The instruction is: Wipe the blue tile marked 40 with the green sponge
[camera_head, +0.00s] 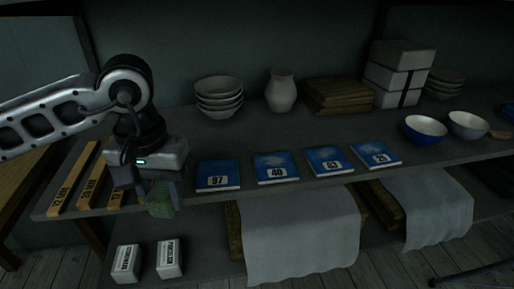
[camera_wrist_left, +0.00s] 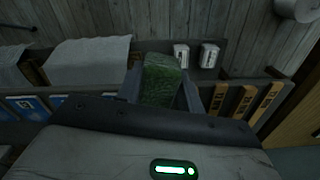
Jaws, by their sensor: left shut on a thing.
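My left gripper (camera_head: 146,191) is shut on the green sponge (camera_head: 160,199), at the front edge of the shelf, left of the tiles. The sponge also shows between the fingers in the left wrist view (camera_wrist_left: 162,80). The blue tile marked 40 (camera_head: 276,167) lies flat on the shelf, second from the left in a row of blue tiles. The sponge is apart from it, to its left and lower in the head view. The tile marked 97 (camera_head: 218,175) lies between them. My right gripper is in neither view.
Tiles 63 (camera_head: 329,161) and 29 (camera_head: 375,155) continue the row rightward. Wooden strips (camera_head: 75,178) lie left of my gripper. Stacked bowls (camera_head: 219,97) and a vase (camera_head: 281,91) stand behind. Two white boxes (camera_head: 170,259) and a draped cloth (camera_head: 300,235) are below.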

